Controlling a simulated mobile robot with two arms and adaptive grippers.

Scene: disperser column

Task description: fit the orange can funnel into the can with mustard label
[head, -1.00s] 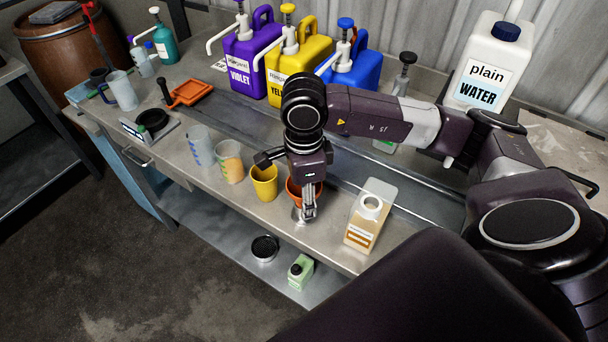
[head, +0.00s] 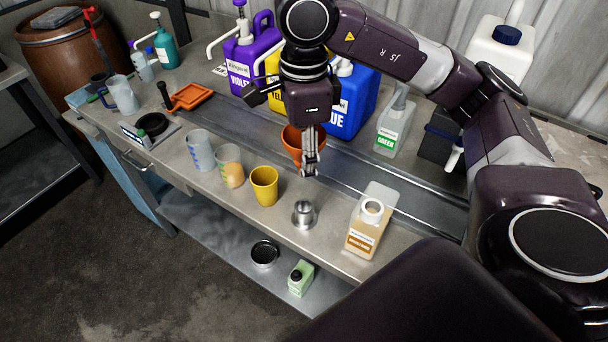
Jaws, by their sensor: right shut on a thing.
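The orange can funnel (head: 291,139) is in my right gripper (head: 310,168), held above the bench, partly hidden behind the gripper's fingers. The gripper is shut on it near its rim. The can with mustard label (head: 357,240) stands upright near the bench's front edge, to the right of and nearer than the funnel. The funnel is apart from the can. My left gripper is not in view.
A small metal piece (head: 304,214) stands between the yellow cup (head: 264,187) and the can. Two clear beakers stand left of the cup. Violet (head: 240,60), yellow and blue jugs and a green-labelled bottle (head: 394,128) line the back. The lower shelf holds a small green can (head: 301,280).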

